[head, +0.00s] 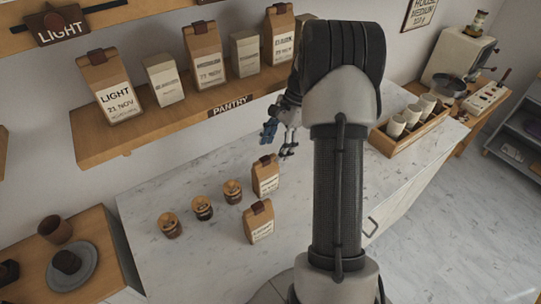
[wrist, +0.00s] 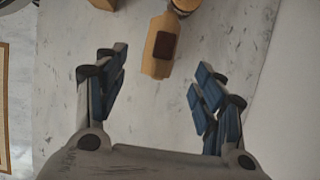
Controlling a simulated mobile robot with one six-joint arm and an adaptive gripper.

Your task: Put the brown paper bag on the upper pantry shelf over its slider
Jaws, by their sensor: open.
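Two brown paper bags stand on the marble counter in the head view: one nearer my gripper (head: 266,178) and one in front of it (head: 259,224). My gripper (head: 279,142) is open and empty above the counter, behind and above these bags. In the wrist view, one brown bag with a dark top patch (wrist: 160,46) lies ahead, between the lines of my open fingers (wrist: 160,84), apart from them. The upper shelf (head: 105,14) is partly in view at top left, with a dark sign reading LIGHT (head: 58,25) on its front rail.
The lower shelf marked PANTRY (head: 190,118) holds a row of several bags and boxes close above the counter. Three small jars (head: 203,207) stand left of the counter bags. A wooden crate of white cups (head: 383,142) is at right. The counter's front left is clear.

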